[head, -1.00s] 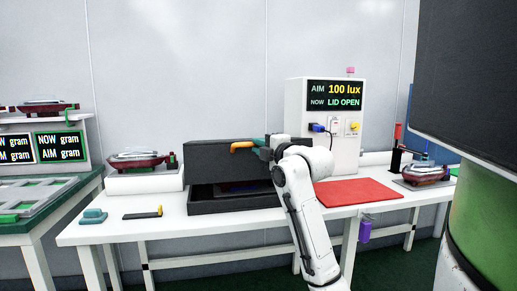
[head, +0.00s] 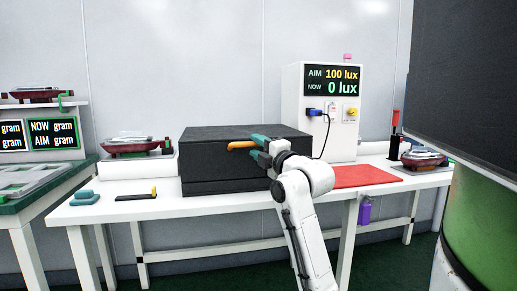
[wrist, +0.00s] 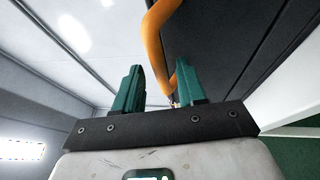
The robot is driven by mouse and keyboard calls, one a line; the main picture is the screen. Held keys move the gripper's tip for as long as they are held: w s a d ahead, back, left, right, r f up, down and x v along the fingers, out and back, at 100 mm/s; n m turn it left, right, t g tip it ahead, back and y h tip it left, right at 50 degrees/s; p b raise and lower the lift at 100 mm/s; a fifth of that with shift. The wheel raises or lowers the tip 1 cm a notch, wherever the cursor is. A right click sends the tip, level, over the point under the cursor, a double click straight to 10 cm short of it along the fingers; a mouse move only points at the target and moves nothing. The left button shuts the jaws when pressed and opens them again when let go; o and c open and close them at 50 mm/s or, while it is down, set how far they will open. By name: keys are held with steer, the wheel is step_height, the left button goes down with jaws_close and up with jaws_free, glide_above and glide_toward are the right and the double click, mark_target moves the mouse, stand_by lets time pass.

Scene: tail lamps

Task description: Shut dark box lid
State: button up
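The dark box (head: 225,178) stands on the white table with its lid (head: 230,133) down; no gap shows along the front. An orange handle (head: 241,145) is on the front of the lid. My gripper (head: 256,149) is at the handle's right end, its green fingers apart. In the wrist view the orange handle (wrist: 154,40) runs down between the fingertips of my gripper (wrist: 160,75), with space beside it on the left finger's side. Whether the right finger touches the handle is unclear. The inside of the box is hidden.
A white test cabinet (head: 292,105) behind the box reads AIM 100 lux, NOW 0 lux. A red mat (head: 362,176) lies to the right. A teal block (head: 85,198) and a small black tool (head: 137,197) lie at the left. A large dark panel (head: 470,75) fills the upper right.

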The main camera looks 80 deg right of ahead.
steer(key=p+v, duration=0.1)
steer(key=v, duration=0.9)
steer(key=shift+s+a+p, duration=0.25)
steer(key=shift+s+p, duration=0.05)
steer(key=shift+p, duration=0.05)
stand_by(0.3)
